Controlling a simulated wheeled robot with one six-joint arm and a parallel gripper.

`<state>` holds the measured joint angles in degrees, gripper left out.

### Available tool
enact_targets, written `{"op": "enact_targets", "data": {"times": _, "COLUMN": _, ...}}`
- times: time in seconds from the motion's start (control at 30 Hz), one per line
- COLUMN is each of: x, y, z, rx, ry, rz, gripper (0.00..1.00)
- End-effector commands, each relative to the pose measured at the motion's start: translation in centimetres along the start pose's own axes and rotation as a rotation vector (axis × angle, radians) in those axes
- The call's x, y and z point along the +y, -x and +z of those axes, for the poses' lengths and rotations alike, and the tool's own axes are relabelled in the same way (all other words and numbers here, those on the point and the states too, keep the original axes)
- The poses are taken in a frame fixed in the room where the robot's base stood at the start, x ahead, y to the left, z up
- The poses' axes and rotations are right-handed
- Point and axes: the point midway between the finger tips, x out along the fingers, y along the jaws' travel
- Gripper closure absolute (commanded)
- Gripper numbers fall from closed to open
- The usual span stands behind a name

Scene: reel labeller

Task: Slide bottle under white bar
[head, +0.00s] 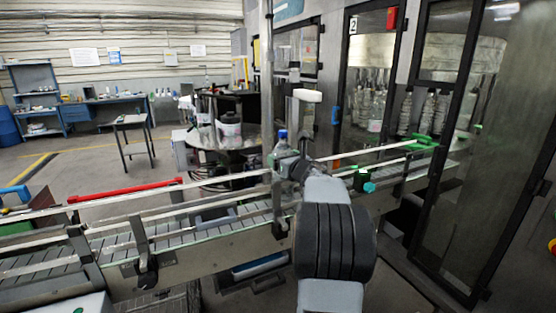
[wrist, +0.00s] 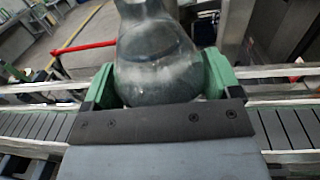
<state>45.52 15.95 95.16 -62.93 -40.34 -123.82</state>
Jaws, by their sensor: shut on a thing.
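A clear bottle with a blue cap (head: 282,134) stands roughly upright over the conveyor (head: 190,230). My gripper (head: 284,160) is shut on the bottle; my wrist hides part of it in the head view. In the wrist view the bottle (wrist: 155,62) sits between the green fingers of my gripper (wrist: 160,80). Its base is hidden by the dark gripper plate, so I cannot tell whether it touches the belt. A long white bar (head: 385,152) runs along the conveyor right of the bottle, and another white rail (head: 160,187) runs to the left.
A post with a white block on top (head: 307,95) stands just behind my gripper. A dark round machine (head: 232,130) stands behind the conveyor. Glass-doored cabinets (head: 375,90) fill the right side. A red bar (head: 125,190) lies beyond the belt at left.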

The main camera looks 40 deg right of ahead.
Motion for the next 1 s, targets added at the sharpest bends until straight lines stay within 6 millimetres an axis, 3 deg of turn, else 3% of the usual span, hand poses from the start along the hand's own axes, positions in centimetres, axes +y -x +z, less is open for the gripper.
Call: {"op": "enact_targets", "data": {"times": 1.0, "x": -6.5, "y": 0.5, "z": 0.1, "rx": -0.001, "ry": 0.002, "rz": -0.002, "gripper": 0.78}}
